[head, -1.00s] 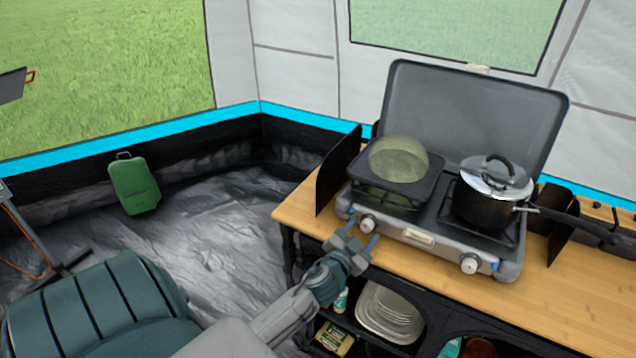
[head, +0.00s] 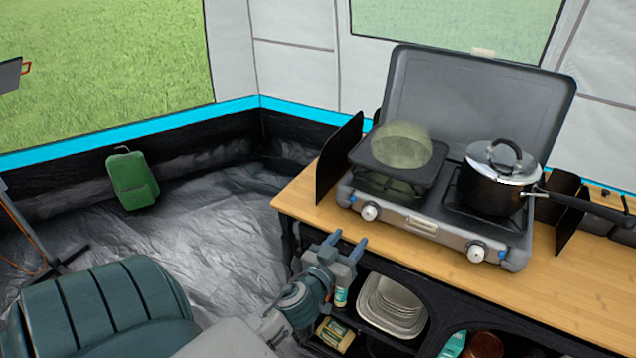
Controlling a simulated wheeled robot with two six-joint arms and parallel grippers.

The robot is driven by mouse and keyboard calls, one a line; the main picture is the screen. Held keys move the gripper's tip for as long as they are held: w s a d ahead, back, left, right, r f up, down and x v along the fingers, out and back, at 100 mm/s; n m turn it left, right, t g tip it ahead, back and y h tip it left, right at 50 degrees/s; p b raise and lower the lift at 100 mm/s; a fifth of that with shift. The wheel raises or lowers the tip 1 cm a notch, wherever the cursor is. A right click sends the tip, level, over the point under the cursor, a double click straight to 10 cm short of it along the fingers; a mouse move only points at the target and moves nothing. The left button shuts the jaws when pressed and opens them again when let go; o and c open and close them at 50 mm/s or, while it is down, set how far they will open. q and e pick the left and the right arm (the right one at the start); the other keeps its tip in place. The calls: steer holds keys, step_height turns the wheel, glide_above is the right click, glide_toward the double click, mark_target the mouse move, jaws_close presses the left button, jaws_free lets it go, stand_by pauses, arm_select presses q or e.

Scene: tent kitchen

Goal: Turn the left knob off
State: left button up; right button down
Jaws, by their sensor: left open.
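The left knob (head: 370,211) is a small white dial on the front of the grey camping stove (head: 408,226), at its left end. A similar right knob (head: 476,252) is near the stove's right end. My left gripper (head: 347,242) is open and empty, with its blue fingertips apart. In the picture it is just below and left of the left knob, in front of the table's edge, and not touching the knob. The knob's exact angle is too small to read. My right gripper is not in view.
A see-through greenish dome (head: 402,145) sits over the left burner on a dark pan. A black pot (head: 490,190) with a lid stands on the right burner, its handle reaching right. A wind screen (head: 340,160) stands left of the stove. Plates (head: 392,305) are on the shelf below.

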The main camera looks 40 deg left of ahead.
arm_select(q)
steer(key=s+a+f+m+g+p, duration=0.1)
steer(key=s+f+g, duration=0.2)
steer(key=f, duration=1)
steer(key=s+a+f+g+p, duration=0.1)
steer(key=s+f+g, duration=0.2)
steer(key=f, duration=1.1)
steer(key=shift+s+a+f+m+g+p, duration=0.25)
steer(key=shift+a+m+g+p, duration=0.05)
steer(key=shift+a+m+p, duration=0.1)
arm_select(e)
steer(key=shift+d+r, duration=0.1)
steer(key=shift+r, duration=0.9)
